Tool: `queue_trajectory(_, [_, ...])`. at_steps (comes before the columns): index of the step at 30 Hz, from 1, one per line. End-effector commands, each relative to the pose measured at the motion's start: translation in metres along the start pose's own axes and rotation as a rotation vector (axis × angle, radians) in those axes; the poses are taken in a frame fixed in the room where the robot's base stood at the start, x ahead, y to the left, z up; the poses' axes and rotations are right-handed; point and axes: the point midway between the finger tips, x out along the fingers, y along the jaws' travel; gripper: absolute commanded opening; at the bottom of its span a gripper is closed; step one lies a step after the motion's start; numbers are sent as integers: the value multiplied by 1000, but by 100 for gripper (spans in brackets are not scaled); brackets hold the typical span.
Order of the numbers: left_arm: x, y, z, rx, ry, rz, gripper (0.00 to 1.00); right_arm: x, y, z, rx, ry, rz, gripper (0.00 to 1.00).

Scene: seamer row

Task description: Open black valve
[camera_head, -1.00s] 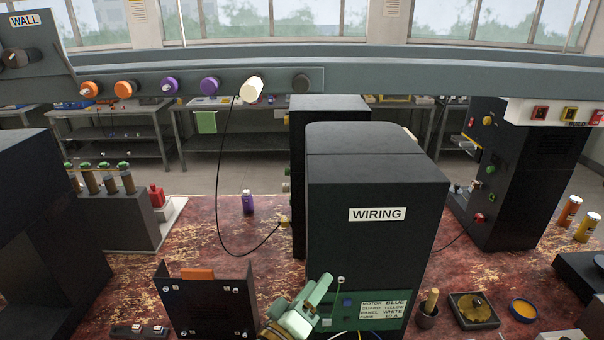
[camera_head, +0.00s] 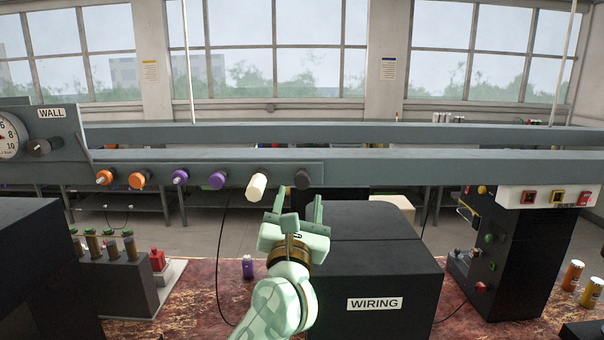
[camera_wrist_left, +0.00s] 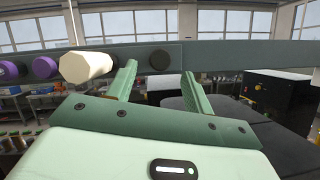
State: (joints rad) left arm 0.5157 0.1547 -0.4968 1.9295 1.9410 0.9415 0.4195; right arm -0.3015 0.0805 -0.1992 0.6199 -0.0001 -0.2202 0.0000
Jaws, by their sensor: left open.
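A round black knob (camera_head: 302,180) sits at the right end of the row on the grey rail, beside a cream knob (camera_head: 257,187). It also shows in the left wrist view (camera_wrist_left: 160,59), framed between the fingertips and still beyond them. My left gripper (camera_head: 297,202) is open and empty, pointing up and away at the rail, just below the black knob. In the left wrist view its two green fingers (camera_wrist_left: 158,75) stand apart, the left one close to the cream knob (camera_wrist_left: 86,67). My right gripper is not in view.
Orange (camera_head: 137,180) and purple (camera_head: 218,179) knobs line the rail to the left. Another dark knob (camera_head: 39,147) is on the WALL gauge panel. A black box labelled WIRING (camera_head: 375,290) stands just right of my left arm. The space before the black knob looks clear.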

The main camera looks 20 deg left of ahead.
Motion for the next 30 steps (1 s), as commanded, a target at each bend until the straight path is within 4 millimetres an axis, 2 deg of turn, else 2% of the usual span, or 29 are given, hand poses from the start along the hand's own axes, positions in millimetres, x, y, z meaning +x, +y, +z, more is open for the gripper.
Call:
queue_trajectory(3, [28, 1, 3, 3, -1, 1, 52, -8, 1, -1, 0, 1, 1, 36])
queue_trajectory(9, [57, 0, 1, 1, 0, 1, 52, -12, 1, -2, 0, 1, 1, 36])
queue_trajectory(14, [65, 0, 0, 0, 0, 0, 52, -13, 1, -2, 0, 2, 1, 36])
queue_trajectory(21, [65, 0, 0, 1, 0, 0, 52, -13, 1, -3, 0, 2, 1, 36])
queue_trajectory(24, [65, 0, 0, 1, 0, 0, 24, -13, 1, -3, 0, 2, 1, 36])
queue_trajectory(27, [65, 0, 0, 1, 0, 0, 0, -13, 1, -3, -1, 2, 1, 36])
queue_trajectory(30, [64, 0, 0, 1, 0, -1, 0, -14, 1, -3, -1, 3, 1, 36])
